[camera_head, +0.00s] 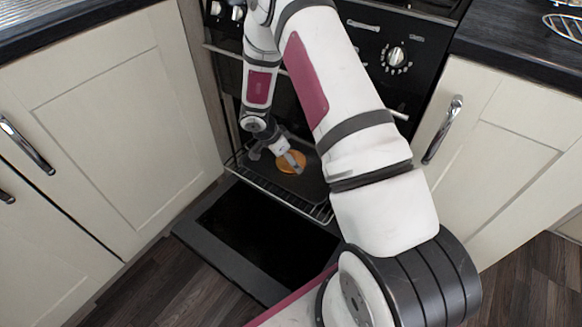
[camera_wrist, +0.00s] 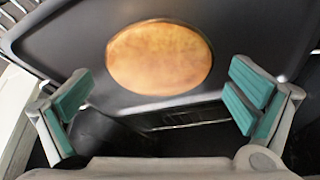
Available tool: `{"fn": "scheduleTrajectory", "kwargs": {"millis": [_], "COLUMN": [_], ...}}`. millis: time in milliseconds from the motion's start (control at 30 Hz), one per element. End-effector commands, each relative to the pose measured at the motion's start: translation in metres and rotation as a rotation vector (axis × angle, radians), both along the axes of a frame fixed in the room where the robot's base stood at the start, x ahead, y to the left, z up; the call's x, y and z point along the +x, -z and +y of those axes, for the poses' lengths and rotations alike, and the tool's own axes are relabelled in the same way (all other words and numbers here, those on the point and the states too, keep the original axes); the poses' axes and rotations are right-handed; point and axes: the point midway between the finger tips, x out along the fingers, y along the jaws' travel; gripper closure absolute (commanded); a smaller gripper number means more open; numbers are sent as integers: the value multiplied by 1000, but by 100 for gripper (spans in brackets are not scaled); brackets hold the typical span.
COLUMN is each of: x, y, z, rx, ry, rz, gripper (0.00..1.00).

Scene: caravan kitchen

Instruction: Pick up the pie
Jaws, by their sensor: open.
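The pie (camera_head: 291,162) is a round, golden-brown disc lying on a dark baking tray (camera_head: 311,185) on the pulled-out oven rack. In the wrist view the pie (camera_wrist: 159,58) lies flat on the tray (camera_wrist: 260,45), just beyond the fingertips. My gripper (camera_head: 275,156) is over the tray at the pie in the head view, with part of it covering some of the pie. In the wrist view my gripper (camera_wrist: 163,100) is open, its two green-padded fingers wide apart on either side of the pie's near edge, with nothing between them.
The oven door (camera_head: 265,235) is folded down below the wire rack (camera_head: 285,196). Cream cabinets stand at left (camera_head: 110,120) and right (camera_head: 515,150), close beside the oven. The oven control panel (camera_head: 400,55) is above the opening.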

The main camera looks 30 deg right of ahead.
Motion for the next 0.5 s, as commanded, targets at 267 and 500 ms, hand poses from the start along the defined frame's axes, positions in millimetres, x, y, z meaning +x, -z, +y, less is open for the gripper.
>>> {"fn": "scheduleTrajectory", "kwargs": {"millis": [267,500], "x": [-1,-1], "y": [14,14], "z": [-7,-7], "rx": [0,0], "ry": [0,0], "rz": [-1,0], "gripper": [0,34]}}
